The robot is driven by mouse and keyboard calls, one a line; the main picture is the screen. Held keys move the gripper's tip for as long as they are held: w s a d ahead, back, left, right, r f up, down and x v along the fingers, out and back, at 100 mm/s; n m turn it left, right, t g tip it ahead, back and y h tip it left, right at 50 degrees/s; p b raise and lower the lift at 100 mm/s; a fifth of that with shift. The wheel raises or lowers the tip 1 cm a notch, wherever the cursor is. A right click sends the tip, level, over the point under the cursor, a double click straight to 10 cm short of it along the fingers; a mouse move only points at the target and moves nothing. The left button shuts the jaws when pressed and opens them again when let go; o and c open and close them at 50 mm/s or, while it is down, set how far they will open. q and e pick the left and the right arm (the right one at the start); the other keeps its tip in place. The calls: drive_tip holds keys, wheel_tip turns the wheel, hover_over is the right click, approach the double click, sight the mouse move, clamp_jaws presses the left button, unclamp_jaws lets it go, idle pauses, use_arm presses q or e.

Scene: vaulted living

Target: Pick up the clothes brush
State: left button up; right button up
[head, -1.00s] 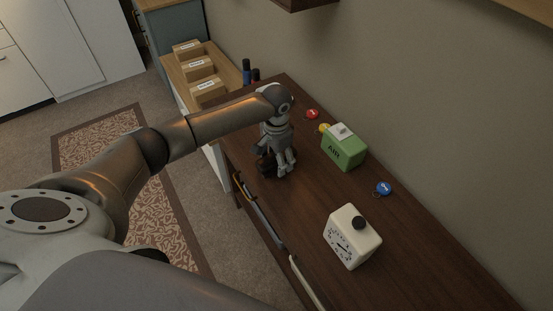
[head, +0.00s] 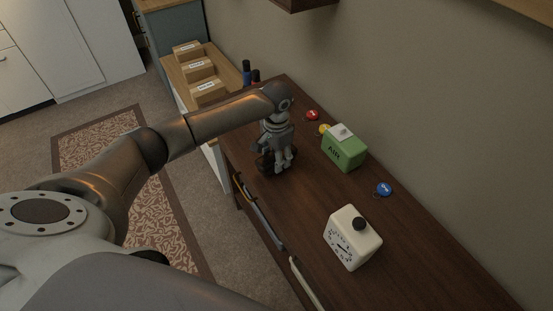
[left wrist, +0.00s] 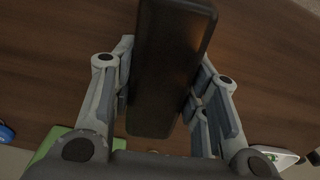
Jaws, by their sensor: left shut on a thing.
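The clothes brush shows in the left wrist view as a dark brown block (left wrist: 170,65) between my fingers. My left gripper (head: 278,168) points down over the dark wooden table (head: 310,205) near its left edge. It is shut on the brush, with fingers on both long sides. In the head view the brush (head: 263,163) is mostly hidden by the fingers; I cannot tell whether it touches the table. My right gripper is in neither view.
A green box marked AIR (head: 343,152) stands right of the gripper. Red (head: 312,115), yellow (head: 324,129) and blue (head: 384,189) tags lie near the wall. A white container with a black knob (head: 352,240) stands nearer. Bare tabletop lies between.

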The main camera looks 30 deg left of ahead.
use_arm(q)
drive_tip(key=s+d+r+b, duration=0.1)
drive_tip(key=s+d+r, duration=0.4)
drive_tip(key=s+r, duration=0.7)
drive_tip(key=shift+s, duration=0.55)
